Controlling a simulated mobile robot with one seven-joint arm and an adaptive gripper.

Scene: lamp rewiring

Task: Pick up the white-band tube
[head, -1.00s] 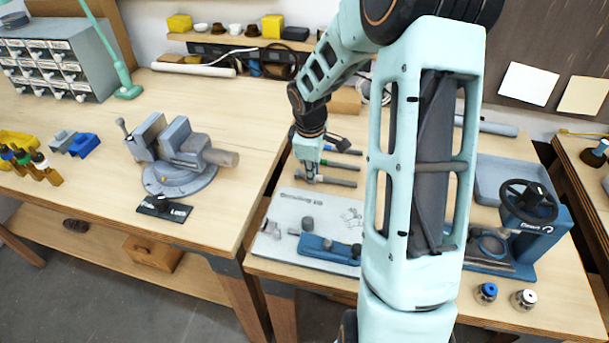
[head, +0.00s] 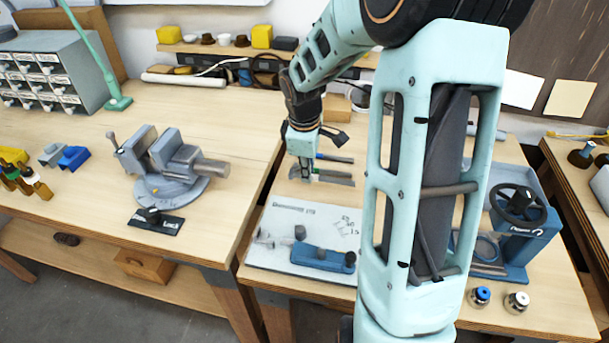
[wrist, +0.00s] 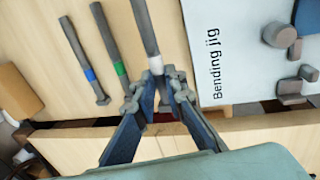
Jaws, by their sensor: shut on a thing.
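The white-band tube (wrist: 145,28) is a grey rod with a pale band, the rightmost of three tubes in the wrist view. My gripper (wrist: 157,84) is shut on it near its banded end. The fingertips hide part of that end. The blue-band tube (wrist: 78,46) and the green-band tube (wrist: 110,44) lie apart to its left on the wooden bench. In the head view my gripper (head: 305,176) is at the left end of the tubes; I cannot tell there whether the held tube touches the bench.
The bending jig board (wrist: 222,60) lies close to the right of the held tube; its blue block (head: 322,257) stands on it in the head view. A vise (head: 172,165) stands on the left bench. A handwheel device (head: 518,215) and two small jars (head: 516,302) are at the right.

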